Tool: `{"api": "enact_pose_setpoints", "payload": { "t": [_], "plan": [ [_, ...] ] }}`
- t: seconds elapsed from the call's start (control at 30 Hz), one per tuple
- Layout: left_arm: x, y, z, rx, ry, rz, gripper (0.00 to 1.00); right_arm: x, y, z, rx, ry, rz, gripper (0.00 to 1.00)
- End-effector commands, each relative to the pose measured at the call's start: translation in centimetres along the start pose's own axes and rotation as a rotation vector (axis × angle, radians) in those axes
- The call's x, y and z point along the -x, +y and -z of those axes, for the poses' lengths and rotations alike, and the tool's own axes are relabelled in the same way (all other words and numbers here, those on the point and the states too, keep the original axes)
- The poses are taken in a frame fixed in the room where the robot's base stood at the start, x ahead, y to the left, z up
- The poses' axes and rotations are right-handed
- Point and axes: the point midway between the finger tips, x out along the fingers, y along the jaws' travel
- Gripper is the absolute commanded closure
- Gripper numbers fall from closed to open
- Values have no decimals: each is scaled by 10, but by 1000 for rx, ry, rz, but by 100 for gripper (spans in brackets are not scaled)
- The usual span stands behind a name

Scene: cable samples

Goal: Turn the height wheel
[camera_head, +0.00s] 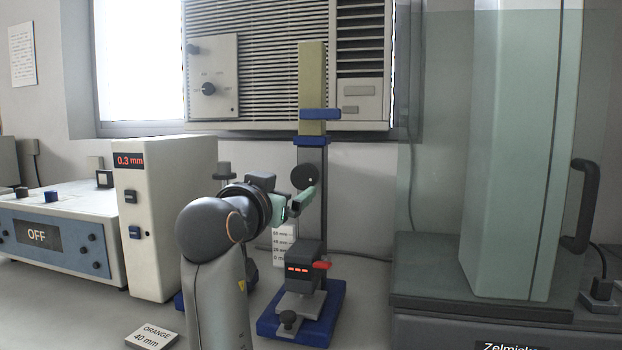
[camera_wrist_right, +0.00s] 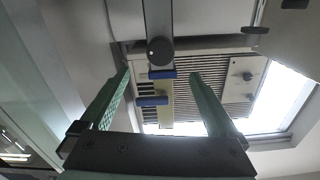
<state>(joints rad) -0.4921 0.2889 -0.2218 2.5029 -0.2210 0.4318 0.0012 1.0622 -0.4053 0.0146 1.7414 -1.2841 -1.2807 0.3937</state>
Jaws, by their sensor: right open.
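The height wheel (camera_head: 304,176) is a round black knob on the column of the blue-based stand, below a blue clamp. In the right wrist view the wheel (camera_wrist_right: 160,51) sits beyond the fingertips, roughly centred between the two fingers. My right gripper (camera_head: 298,203) has green fingers and is open and empty, just in front of and slightly below the wheel. One fingertip overlaps the wheel's lower edge in the head view; I cannot tell whether they touch. My left gripper is not in view.
A white box reading 0.3 mm (camera_head: 165,220) and a unit showing OFF (camera_head: 85,255) stand at left. An "ORANGE 40 mm" card (camera_head: 152,338) lies at the front. A vented unit (camera_head: 250,60) hangs behind.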

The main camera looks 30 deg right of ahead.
Motion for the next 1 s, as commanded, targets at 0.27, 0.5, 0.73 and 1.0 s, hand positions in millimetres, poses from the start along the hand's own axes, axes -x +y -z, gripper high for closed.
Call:
{"api": "enact_pose_setpoints", "payload": {
  "t": [0.27, 0.5, 0.73, 1.0],
  "plan": [
    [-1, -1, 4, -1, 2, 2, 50, -13, 0, 2, -7, -1, 3, 4],
    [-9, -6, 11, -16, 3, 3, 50, -59, -1, 3, -5, -2, 2, 4],
    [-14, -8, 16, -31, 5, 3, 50, -102, 0, 2, -5, 0, 2, 4],
    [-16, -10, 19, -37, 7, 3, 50, -123, -1, 1, -6, 0, 4, 4]
  ]
}}
